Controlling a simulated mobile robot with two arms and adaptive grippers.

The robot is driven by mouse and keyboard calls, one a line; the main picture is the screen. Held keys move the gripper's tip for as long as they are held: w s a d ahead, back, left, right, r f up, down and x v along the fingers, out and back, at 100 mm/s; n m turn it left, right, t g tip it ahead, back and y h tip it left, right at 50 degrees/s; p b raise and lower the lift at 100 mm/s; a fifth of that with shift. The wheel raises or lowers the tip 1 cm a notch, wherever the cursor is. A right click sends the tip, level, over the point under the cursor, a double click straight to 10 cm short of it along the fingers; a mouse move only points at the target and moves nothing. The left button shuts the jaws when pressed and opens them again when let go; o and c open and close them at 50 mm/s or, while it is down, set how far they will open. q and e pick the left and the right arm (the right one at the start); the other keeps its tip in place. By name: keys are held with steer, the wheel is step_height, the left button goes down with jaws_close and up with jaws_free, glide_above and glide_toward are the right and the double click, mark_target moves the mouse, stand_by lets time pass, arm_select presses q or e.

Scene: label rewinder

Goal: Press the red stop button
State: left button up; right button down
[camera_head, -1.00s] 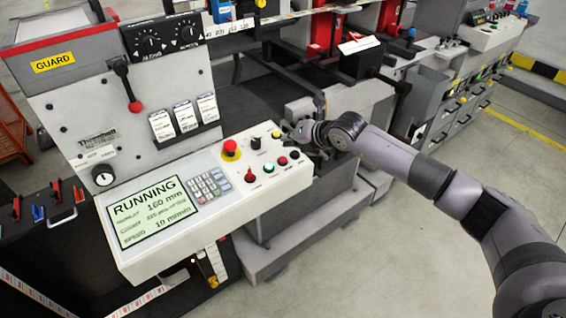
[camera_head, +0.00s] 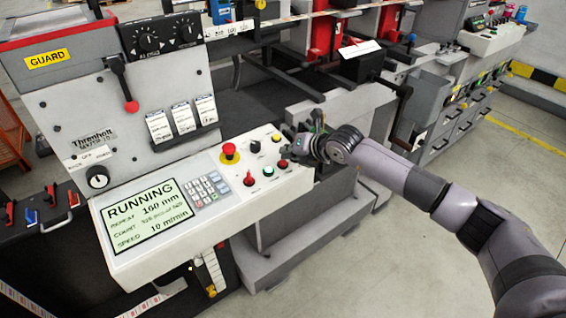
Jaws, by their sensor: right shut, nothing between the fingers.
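The sloped control panel (camera_head: 215,215) carries a red mushroom button (camera_head: 230,150) on a yellow base. A small flat red button (camera_head: 283,163) sits nearer its right end, beside a lit green button (camera_head: 268,171). I cannot tell from labels which red one is the stop button. My right gripper (camera_head: 291,148) is shut and empty, over the panel's right end, close to the small red button. Its fingers hide part of the panel there, and I cannot tell whether they touch it. The display (camera_head: 148,213) reads RUNNING, 160 mm, 10 m/min. My left gripper is out of view.
A black knob (camera_head: 255,146), a yellow button (camera_head: 277,138) and a red-tipped switch (camera_head: 249,179) share the panel. Open floor (camera_head: 400,255) lies at the right front.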

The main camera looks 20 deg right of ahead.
stand_by(0.8)
steer(key=shift+f+b, duration=0.4)
steer(key=shift+b, duration=0.1)
steer(key=shift+f+b, duration=0.55)
steer(key=shift+b, duration=0.05)
stand_by(0.4)
steer(key=shift+r, duration=0.1)
steer(key=shift+r+p, duration=0.55)
steer(key=shift+r, duration=0.3)
steer(key=shift+r, duration=0.1)
steer(key=r+p, duration=0.2)
steer(key=r, duration=0.2)
steer(key=shift+s+d+r+p, duration=0.15)
steer(key=shift+s+r+p, duration=0.25)
stand_by(0.6)
